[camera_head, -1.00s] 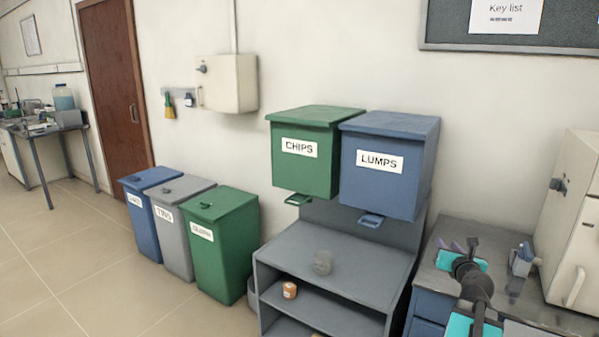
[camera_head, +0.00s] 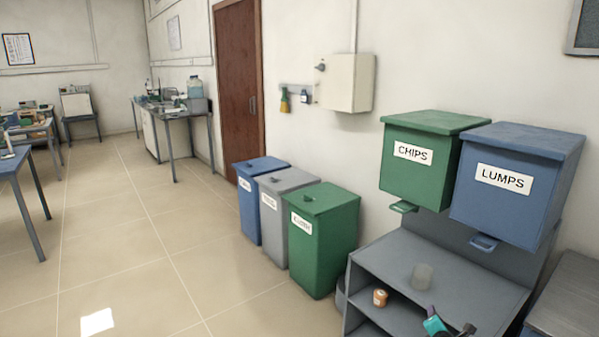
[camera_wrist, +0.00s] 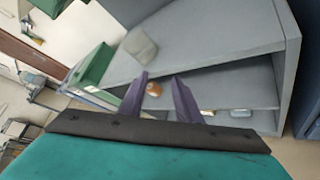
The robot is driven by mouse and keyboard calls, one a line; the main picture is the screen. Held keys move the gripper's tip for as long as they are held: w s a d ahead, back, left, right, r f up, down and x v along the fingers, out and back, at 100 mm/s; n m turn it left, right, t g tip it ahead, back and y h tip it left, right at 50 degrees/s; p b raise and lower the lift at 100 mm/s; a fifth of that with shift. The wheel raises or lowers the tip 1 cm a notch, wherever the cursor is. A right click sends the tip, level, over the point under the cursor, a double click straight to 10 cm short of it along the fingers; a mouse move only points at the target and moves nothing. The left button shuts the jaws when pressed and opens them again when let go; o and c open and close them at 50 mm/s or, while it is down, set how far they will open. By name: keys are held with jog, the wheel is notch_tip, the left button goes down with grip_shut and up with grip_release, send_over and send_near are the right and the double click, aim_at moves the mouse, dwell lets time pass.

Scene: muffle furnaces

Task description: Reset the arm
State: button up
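My gripper (camera_wrist: 160,77) shows in the wrist view as two purple fingers set apart, with nothing held between them. In the head view only a small teal and black part of my arm shows at the bottom right edge, in front of the grey shelf unit (camera_head: 385,253). The fingers point toward the shelf unit, which also shows in the wrist view (camera_wrist: 225,35). An orange jar (camera_head: 380,298) sits on the shelf below and appears between the fingers in the wrist view (camera_wrist: 154,89).
The green CHIPS bin (camera_head: 415,175) and blue LUMPS bin (camera_head: 505,212) hang above the shelf unit. Blue (camera_head: 250,215), grey (camera_head: 272,235) and green (camera_head: 325,245) floor bins stand left of it. Open tiled floor (camera_head: 150,240) lies further left. A bench (camera_head: 570,300) is at right.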

jog(key=s+a+f+m+g, duration=0.25)
jog(key=s+a+f, duration=0.3)
jog(key=f, duration=0.35)
jog(key=s+a+f+m+g, duration=0.2)
jog(key=s+a+f+m, duration=0.2)
jog(key=a+f, duration=0.3)
jog(key=s+a+f+m+g, duration=0.3)
jog(key=s+a+f, duration=0.2)
jog(key=f, duration=0.5)
jog(key=s+a+f+m+g+y, duration=0.1)
jog(key=s+a+f+m+g, duration=0.25)
jog(key=s, duration=0.45)
jog(key=s+a+f+m+g, duration=0.2)
jog(key=s+f+m, duration=0.15)
jog(key=s, duration=0.35)
jog(key=s+a+m+g+y, duration=0.3)
jog(key=s+a+m+g, duration=0.2)
jog(key=s, duration=0.7)
jog(key=shift+s+a+r+m+g+y, duration=0.15)
jog(key=shift+a+r+m+g+y, duration=0.2)
jog(key=shift+a, duration=0.3)
jog(key=shift+d, duration=0.1)
